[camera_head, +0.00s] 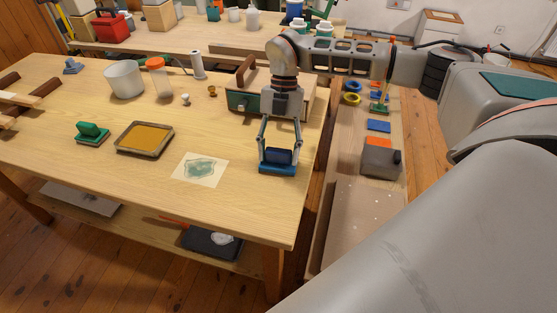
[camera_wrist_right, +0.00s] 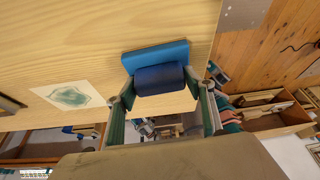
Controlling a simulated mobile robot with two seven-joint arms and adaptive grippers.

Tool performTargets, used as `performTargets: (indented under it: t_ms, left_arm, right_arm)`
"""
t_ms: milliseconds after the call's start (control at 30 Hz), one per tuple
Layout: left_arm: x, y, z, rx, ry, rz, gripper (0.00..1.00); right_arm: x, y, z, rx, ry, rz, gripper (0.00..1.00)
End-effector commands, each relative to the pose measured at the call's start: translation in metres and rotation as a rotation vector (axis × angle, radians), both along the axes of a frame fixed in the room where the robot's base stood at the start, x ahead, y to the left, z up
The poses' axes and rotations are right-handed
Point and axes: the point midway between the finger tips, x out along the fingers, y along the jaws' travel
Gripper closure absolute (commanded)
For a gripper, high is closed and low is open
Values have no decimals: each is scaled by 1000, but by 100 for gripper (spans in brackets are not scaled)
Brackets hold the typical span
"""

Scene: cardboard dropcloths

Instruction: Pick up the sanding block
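The sanding block, a bright blue slab with a dark blue rounded grip on top (camera_head: 278,157), is near the right front part of the wooden table. It also shows in the right wrist view (camera_wrist_right: 160,78). My right gripper (camera_head: 279,149) points down over it, with its fingers spread wide, one at each end of the grip. In the right wrist view, both fingertips are close beside the grip's ends. I cannot tell whether they press on it or whether the slab rests on the table. My left gripper is not in view.
A sheet with a green patch (camera_head: 199,169), a tan-filled tray (camera_head: 145,138) and a green-handled block (camera_head: 91,133) lie to the left on the table. A wooden box (camera_head: 242,101) stands behind my right gripper. The table's right edge is close to the sanding block.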

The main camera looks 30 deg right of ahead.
Motion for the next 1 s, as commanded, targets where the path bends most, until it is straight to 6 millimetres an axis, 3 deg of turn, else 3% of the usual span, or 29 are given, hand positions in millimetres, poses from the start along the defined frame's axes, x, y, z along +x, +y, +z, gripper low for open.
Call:
performTargets:
  t_ms: [33, 100, 567, 767, 1000]
  left_arm:
    - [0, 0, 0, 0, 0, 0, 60]
    - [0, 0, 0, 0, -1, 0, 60]
    - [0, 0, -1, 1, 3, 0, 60]
    - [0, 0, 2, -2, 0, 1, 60]
    - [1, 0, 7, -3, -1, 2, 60]
  right_arm:
    - [0, 0, 0, 0, 0, 0, 64]
    - [0, 0, 0, 0, 0, 0, 74]
    - [1, 0, 10, 0, -3, 1, 74]
    - [1, 0, 39, 0, -5, 1, 74]
    - [2, 0, 103, 1, -8, 1, 74]
